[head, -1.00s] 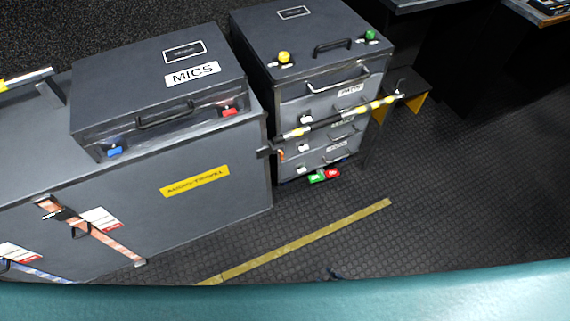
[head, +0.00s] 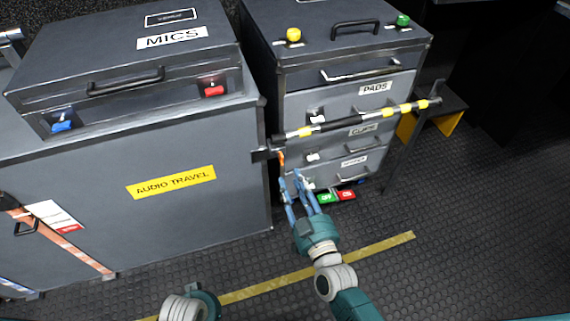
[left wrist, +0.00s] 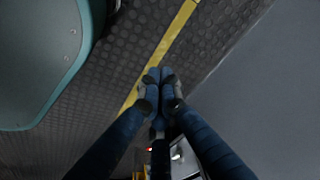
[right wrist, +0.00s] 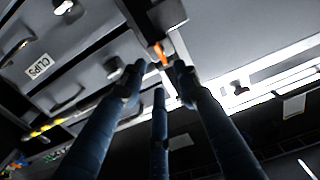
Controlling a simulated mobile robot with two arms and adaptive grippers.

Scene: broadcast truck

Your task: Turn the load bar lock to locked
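The load bar (head: 350,121), silver and black with yellow bands, runs across the front of the drawer cabinet. At its left end is a dark bracket (head: 262,154). A small orange lever (head: 281,159), which looks like the lock, hangs under that end; it also shows in the right wrist view (right wrist: 160,54). My right gripper (head: 291,179) is open just below the lever. In the right wrist view its fingertips (right wrist: 156,73) are apart, with the lever beyond them and nothing visibly held. My left gripper (left wrist: 159,76) has its fingertips together over the floor, empty.
The grey case bench (head: 90,220) stands left, with the MICS case (head: 130,75) on top. The drawer cabinet (head: 330,50) is behind the bar. Green and red blocks (head: 336,196) are low at its front. Open floor (head: 470,220) lies right.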

